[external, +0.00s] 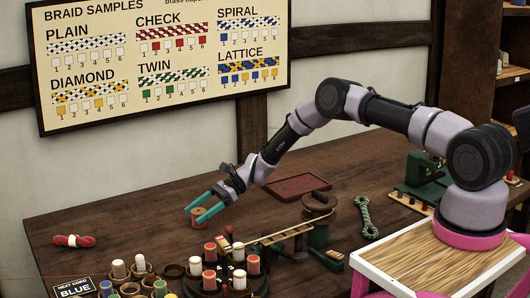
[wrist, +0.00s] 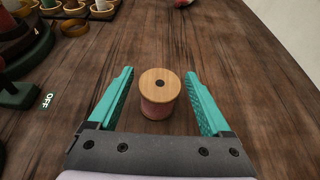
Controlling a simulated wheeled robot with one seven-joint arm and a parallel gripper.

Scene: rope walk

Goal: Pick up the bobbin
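The bobbin (wrist: 159,92) stands upright on the wooden table in the wrist view. It has a light wooden top flange with a dark centre hole and pinkish-red winding below. My gripper (wrist: 160,82) is open, with one teal finger on each side of the bobbin and a visible gap on both sides. In the external view my gripper (external: 194,202) reaches down at the bobbin (external: 199,215), which is partly hidden by the fingers.
A braiding stand with several bobbins (external: 210,252) is in front of my gripper. A red tray (external: 297,187) lies behind right. A red cord bundle (external: 73,240) lies at far left. A green-white cord (external: 367,217) lies to the right. The table around the bobbin is clear.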

